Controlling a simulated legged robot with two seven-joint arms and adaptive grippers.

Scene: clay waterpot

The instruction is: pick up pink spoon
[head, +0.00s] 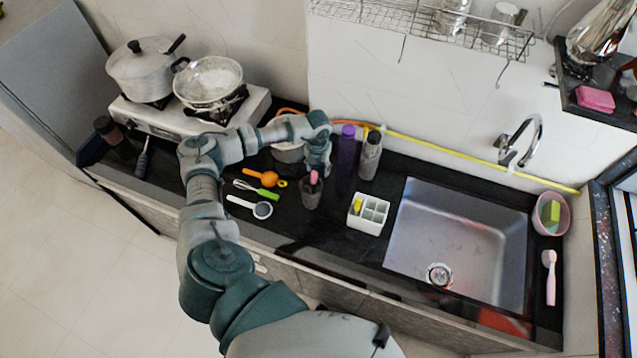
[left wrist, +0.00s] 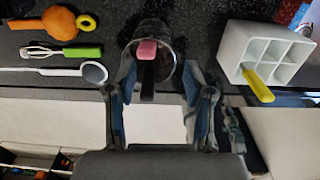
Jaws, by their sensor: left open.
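The pink spoon (head: 314,177) shows as a small pink end sticking up from a dark see-through cup (head: 311,195) on the black counter. In the left wrist view its pink end (left wrist: 147,50) and a dark length below it show at the mouth of the cup (left wrist: 154,30). My left gripper (head: 318,168) is open above the cup. In the left wrist view its two fingers (left wrist: 159,72) stand apart on either side of the cup and spoon, with nothing held between them. The part of the spoon inside the cup is hard to make out. My right gripper is not in view.
A white divided holder (head: 368,214) with a yellow-handled item stands right of the cup. Purple (head: 346,150) and grey (head: 369,156) bottles stand behind. An orange tool (head: 262,177), green-handled whisk (head: 257,189) and white strainer (head: 250,206) lie left. The sink (head: 455,240) is further right.

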